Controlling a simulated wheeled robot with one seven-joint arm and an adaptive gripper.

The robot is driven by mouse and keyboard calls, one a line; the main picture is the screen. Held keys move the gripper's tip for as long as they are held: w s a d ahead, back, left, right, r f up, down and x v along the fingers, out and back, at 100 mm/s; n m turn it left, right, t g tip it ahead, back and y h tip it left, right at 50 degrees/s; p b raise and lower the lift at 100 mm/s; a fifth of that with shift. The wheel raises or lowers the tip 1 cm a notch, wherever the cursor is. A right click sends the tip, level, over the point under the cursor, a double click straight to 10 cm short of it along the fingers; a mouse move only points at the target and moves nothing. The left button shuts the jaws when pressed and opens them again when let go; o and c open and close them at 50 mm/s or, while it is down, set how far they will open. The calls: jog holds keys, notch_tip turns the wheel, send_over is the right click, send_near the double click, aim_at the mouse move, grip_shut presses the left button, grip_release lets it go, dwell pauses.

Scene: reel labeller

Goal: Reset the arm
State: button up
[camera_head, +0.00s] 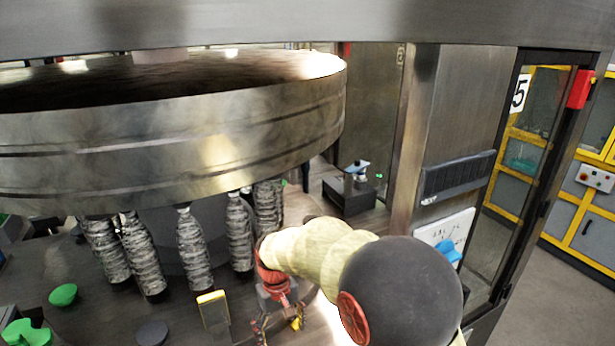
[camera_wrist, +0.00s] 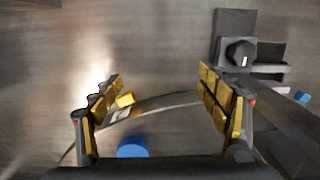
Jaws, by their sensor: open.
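My arm (camera_head: 325,255) reaches from the lower right into the machine, beneath the large metal drum. My gripper (camera_head: 280,326) hangs at its end, low over the machine's dark deck (camera_head: 100,312), and is partly cut by the lower picture edge. In the wrist view my gripper (camera_wrist: 160,84) has its two yellow-padded fingers wide apart, with nothing between the pads. A small yellow piece (camera_wrist: 125,100) shows beside the left finger, and a blue round piece (camera_wrist: 132,147) lies below it. I cannot tell the height of the fingers above the surface.
The metal drum (camera_head: 180,135) overhangs my arm, with several ribbed columns (camera_head: 193,250) under it. A yellow-topped post (camera_head: 212,310) stands left of my gripper. Green parts (camera_head: 63,295) lie at left. A dark boxy unit (camera_wrist: 238,52) is at the wrist view's upper right.

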jog(key=s+d+r+m+t+b, duration=0.2)
jog(key=s+d+b, duration=0.4)
jog(key=s+d, duration=0.6)
jog(key=s+d+r+m+t+b, duration=0.3)
jog(key=s+d+b, duration=0.4)
jog(key=s+d, duration=0.5)
jog(key=shift+s+d+r+m+t, duration=0.3)
jog(key=shift+d+r+t, duration=0.35)
jog(key=shift+d, duration=0.3)
jog(key=shift+r, duration=0.1)
